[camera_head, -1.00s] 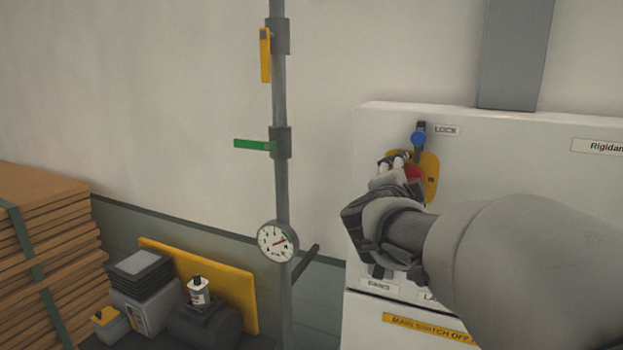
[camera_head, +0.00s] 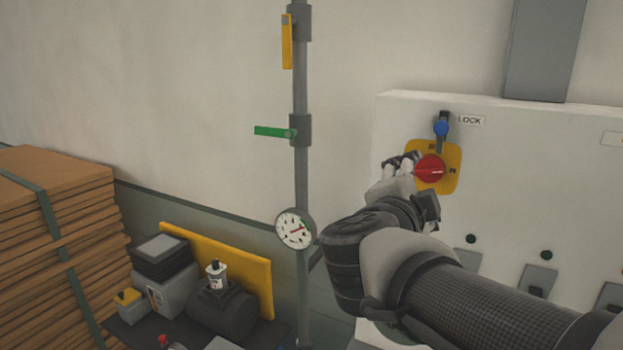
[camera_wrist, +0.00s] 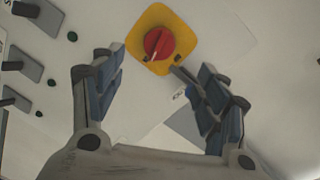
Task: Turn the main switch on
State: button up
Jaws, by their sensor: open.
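The main switch is a red round knob (camera_head: 429,169) on a yellow plate (camera_head: 450,181), on the front of a white cabinet (camera_head: 405,115). A pale line on the knob lies roughly level in the head view. My gripper (camera_head: 403,165) is just left of the knob, and in this view I cannot tell if it touches. In the wrist view, the red knob (camera_wrist: 159,43) shows beyond and between the spread fingers of my gripper (camera_wrist: 147,72), with nothing held. A blue-tipped lock lever (camera_head: 441,128) sits above the knob beside a LOCK label (camera_head: 470,120).
Several grey switches (camera_head: 537,281) sit lower on the cabinet. Left stands a pipe (camera_head: 301,90) with a green lever (camera_head: 272,131), a yellow lever (camera_head: 287,40) and a gauge (camera_head: 295,230). Stacked brown boards (camera_head: 60,200) and boxes (camera_head: 165,280) are farther left.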

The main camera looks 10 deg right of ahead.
aim_at(428, 174)
jog(key=shift+o, duration=0.2)
jog(key=s+a+f+n+t+p, duration=0.15)
jog(key=s+n, duration=0.25)
jog(key=n, duration=1.2)
jog(key=x, duration=1.6)
jog(key=shift+d+b, duration=0.3)
jog(key=shift+b, duration=0.1)
jog(key=shift+c, duration=0.2)
jog(key=c, duration=1)
jog(key=shift+m+b, duration=0.6)
jog(key=shift+m, duration=1.1)
jog(key=shift+c, duration=0.2)
jog(key=o, duration=1.1)
